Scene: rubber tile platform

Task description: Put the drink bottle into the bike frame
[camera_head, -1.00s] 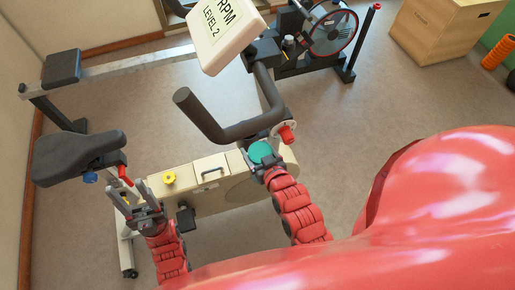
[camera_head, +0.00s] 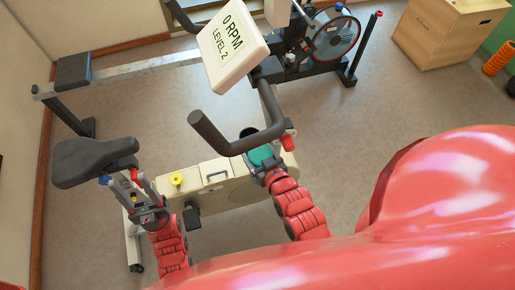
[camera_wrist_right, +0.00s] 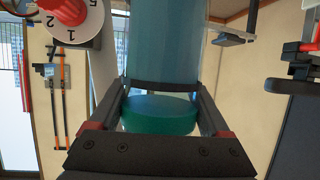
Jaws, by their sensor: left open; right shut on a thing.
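The drink bottle (camera_wrist_right: 165,50) is blue and translucent with a teal end (camera_wrist_right: 160,112) in the right wrist view. My right gripper (camera_wrist_right: 157,95) is shut around it. In the head view its teal end (camera_head: 262,155) shows at my right gripper (camera_head: 265,167), just below the handlebar. The exercise bike (camera_head: 235,188) has a cream body. A dark round opening (camera_head: 249,132) shows just behind the bottle; I cannot tell if it is a holder, or whether the bottle touches it. My left gripper (camera_head: 146,187) is open and empty, below the saddle.
The black handlebar (camera_head: 225,142) and the display (camera_head: 233,45) stand close above the bottle. A red knob (camera_head: 288,143) is at its right, and its dial (camera_wrist_right: 72,22) shows in the wrist view. The saddle (camera_head: 95,160) is at left. A wooden box (camera_head: 450,32) stands far back.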

